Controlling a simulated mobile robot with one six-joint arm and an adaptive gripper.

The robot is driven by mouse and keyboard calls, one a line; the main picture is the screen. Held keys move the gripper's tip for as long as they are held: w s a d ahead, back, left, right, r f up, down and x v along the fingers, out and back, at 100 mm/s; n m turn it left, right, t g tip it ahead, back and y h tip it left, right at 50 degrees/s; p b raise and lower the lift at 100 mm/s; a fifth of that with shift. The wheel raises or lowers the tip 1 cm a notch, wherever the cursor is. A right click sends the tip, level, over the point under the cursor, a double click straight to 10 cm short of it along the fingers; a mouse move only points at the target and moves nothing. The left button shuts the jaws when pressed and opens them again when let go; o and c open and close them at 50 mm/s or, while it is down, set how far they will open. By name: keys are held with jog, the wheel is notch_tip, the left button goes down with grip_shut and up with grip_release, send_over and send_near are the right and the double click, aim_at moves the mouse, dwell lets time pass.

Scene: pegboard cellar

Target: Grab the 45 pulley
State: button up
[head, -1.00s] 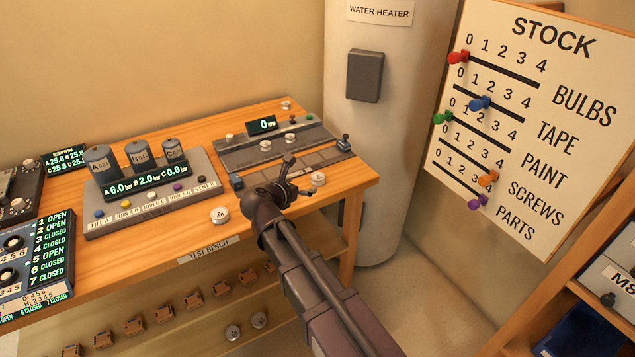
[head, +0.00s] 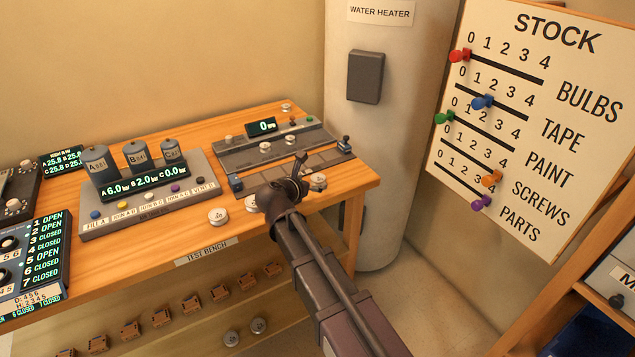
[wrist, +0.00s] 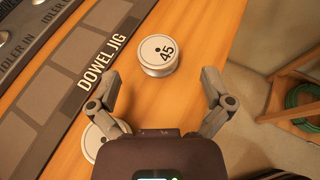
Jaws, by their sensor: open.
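The 45 pulley (wrist: 158,55) is a pale, round, grooved disc marked 45, lying flat on the wooden bench. In the wrist view it lies ahead of my gripper (wrist: 160,76), about level with the fingertips and between their lines. The fingers are spread wide with nothing held, and no contact with the pulley shows. In the head view my gripper (head: 301,172) is over the bench's front right part, just left of a pulley (head: 318,181) that appears to be this one. Its number is unreadable there.
A second pulley (wrist: 93,142) is partly hidden behind my left finger. Another pulley (head: 218,216) lies farther left on the bench. The dowel jig (wrist: 75,92) runs along the left in the wrist view. The bench edge is close on the pulley's right.

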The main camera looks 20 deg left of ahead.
aim_at(316, 180)
jog(key=shift+b+x, duration=0.65)
jog(key=shift+x, duration=1.3)
jog(key=shift+a+f, duration=0.1)
jog(key=shift+f, duration=0.05)
jog(key=c, duration=1.2)
